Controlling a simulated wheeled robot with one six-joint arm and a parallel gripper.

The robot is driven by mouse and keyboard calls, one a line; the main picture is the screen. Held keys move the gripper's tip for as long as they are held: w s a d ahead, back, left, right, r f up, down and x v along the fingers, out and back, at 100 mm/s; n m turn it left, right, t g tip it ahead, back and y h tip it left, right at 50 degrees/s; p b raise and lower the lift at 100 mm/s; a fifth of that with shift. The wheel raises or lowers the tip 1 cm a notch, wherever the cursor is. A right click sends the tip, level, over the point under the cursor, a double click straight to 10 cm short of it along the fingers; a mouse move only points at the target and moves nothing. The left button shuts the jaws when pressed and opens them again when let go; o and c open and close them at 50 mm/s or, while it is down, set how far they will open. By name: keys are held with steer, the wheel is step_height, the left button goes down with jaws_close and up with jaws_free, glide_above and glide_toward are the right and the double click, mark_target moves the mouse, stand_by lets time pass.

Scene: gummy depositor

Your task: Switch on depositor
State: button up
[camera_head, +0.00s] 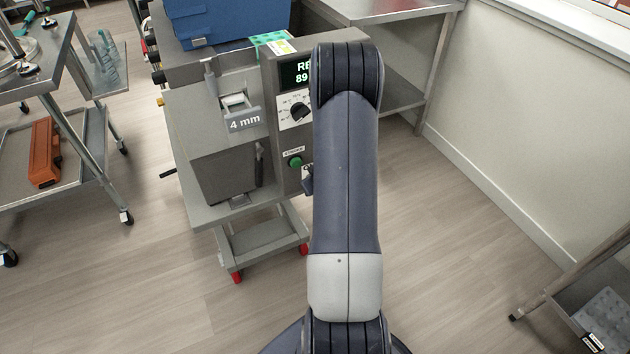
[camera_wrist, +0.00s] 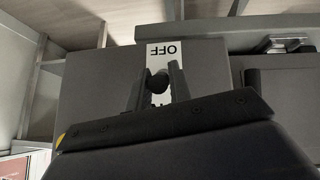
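The depositor (camera_head: 215,125) is a grey machine on a wheeled stand, left of my arm in the head view. Its front panel has a lit display (camera_head: 298,72), partly hidden by my arm, a black dial (camera_head: 299,111) and a green button (camera_head: 295,161). In the wrist view, a white label reading OFF (camera_wrist: 166,49), upside down, sits on the grey panel beside a dark rounded knob (camera_wrist: 157,82). My gripper (camera_wrist: 158,80) has its fingers apart, one on each side of the knob. Contact with the knob is not clear. My arm hides the gripper's fingertips in the head view.
A steel cart (camera_head: 60,110) with an orange toolbox (camera_head: 44,152) stands at the left. A steel table (camera_head: 400,95) stands behind, and a wall (camera_head: 530,130) is at the right. The floor at lower left is clear.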

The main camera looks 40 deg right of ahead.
steer(key=o, duration=0.4)
steer(key=p+v, duration=0.2)
steer(key=v, duration=0.8)
steer(key=shift+s+r+p, duration=0.3)
steer(key=shift+p, duration=0.1)
steer(key=shift+f, duration=0.15)
steer(key=b+x, duration=0.3)
steer(key=x, duration=0.7)
steer(key=shift+w+f, duration=0.25)
steer(key=shift+w, duration=0.05)
steer(key=shift+r, duration=0.1)
